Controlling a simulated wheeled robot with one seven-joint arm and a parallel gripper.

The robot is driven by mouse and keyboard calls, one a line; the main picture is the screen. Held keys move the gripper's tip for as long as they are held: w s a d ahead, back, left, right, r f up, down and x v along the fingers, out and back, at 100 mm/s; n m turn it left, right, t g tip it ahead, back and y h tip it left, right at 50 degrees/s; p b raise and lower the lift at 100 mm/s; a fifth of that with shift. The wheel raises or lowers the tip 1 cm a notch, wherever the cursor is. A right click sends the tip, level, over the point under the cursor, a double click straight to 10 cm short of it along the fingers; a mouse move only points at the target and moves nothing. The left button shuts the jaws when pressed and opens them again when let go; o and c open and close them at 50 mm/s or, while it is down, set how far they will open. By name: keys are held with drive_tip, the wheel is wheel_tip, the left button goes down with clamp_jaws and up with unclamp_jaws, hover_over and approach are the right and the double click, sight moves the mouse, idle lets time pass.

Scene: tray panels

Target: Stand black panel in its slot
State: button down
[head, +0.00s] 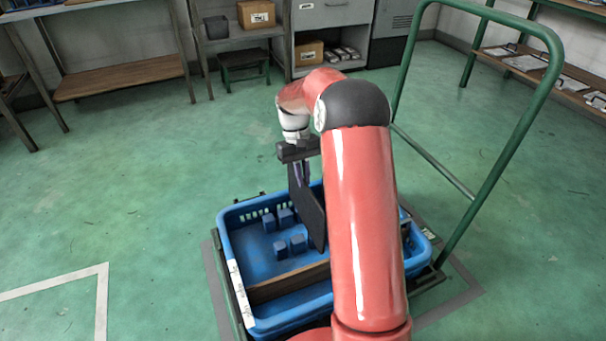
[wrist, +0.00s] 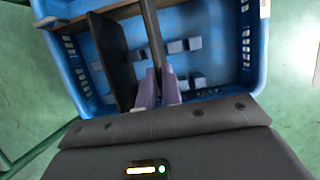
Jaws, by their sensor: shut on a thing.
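My gripper (head: 301,170) is above the blue tray, and its purple fingers show in the wrist view (wrist: 157,90). It is shut on a black panel (head: 311,212), which hangs upright, edge-on in the wrist view (wrist: 152,35). The blue tray (head: 225,243) has several blue blocks (head: 284,217) on its floor. Another dark panel (wrist: 112,55) stands left of the held one in the wrist view. I cannot tell whether the held panel's lower edge touches the floor.
A brown divider (head: 288,282) crosses the tray's near part. The tray rests on a cart with a green handle (head: 505,150) at the right. My arm hides the tray's right part in the head view. Shelves (head: 120,78) stand at the back; the green floor around is clear.

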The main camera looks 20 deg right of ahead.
sight(303, 201)
drive_tip(key=shift+f+b, duration=1)
drive_tip(key=shift+f, duration=1.85)
drive_tip(key=shift+f, duration=0.15)
drive_tip(key=shift+f+b, duration=0.85)
drive_tip(key=shift+f, duration=1.15)
drive_tip(key=c, duration=1.5)
unclamp_jaws()
drive_tip(key=p+v, duration=0.1)
drive_tip(key=v, duration=0.6)
drive_tip(key=shift+w+r+p, duration=0.1)
drive_tip(key=shift+r+p, duration=0.2)
drive_tip(key=shift+r, duration=0.1)
drive_tip(key=shift+r, duration=0.1)
